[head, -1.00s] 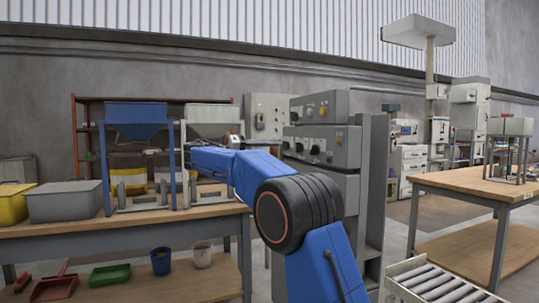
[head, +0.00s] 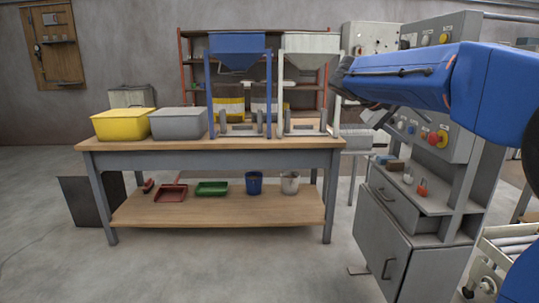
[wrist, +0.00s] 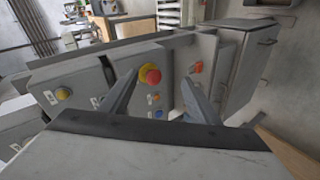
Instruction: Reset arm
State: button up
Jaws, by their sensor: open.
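My blue arm reaches in from the right of the head view, raised in front of a grey control cabinet (head: 400,235). My gripper (wrist: 155,95) shows in the wrist view as two grey fingers set apart, with nothing between them. Beyond the fingers is a grey panel with a red knob on a yellow ring (wrist: 150,75) and small coloured buttons. The same red knob shows in the head view (head: 437,138), below my arm. In the head view the gripper end is partly hidden, near the white hopper stand (head: 310,44).
A wooden workbench (head: 130,147) holds a yellow bin (head: 122,125), a grey bin (head: 178,123) and a blue hopper (head: 238,45). Its lower shelf carries a red dustpan (head: 170,193), a green tray (head: 212,188) and two cups. The floor in front is clear.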

jog(key=s+a+f+y, duration=0.3)
jog(key=s+a+f, duration=0.1)
jog(key=s+f, duration=0.5)
jog(key=s+a+f+t+y, duration=0.1)
jog(key=s+a+f+y, duration=0.2)
jog(key=s+f, duration=0.7)
jog(key=s+a+f+n+t+y, duration=0.1)
jog(key=s+a+f+y, duration=0.3)
jog(key=s+f, duration=0.6)
jog(key=s+y, duration=0.1)
jog(key=s, duration=0.4)
jog(key=shift+s+a+f, duration=0.25)
jog(key=shift+s+a, duration=0.05)
jog(key=shift+a, duration=0.05)
jog(key=shift+c, duration=0.3)
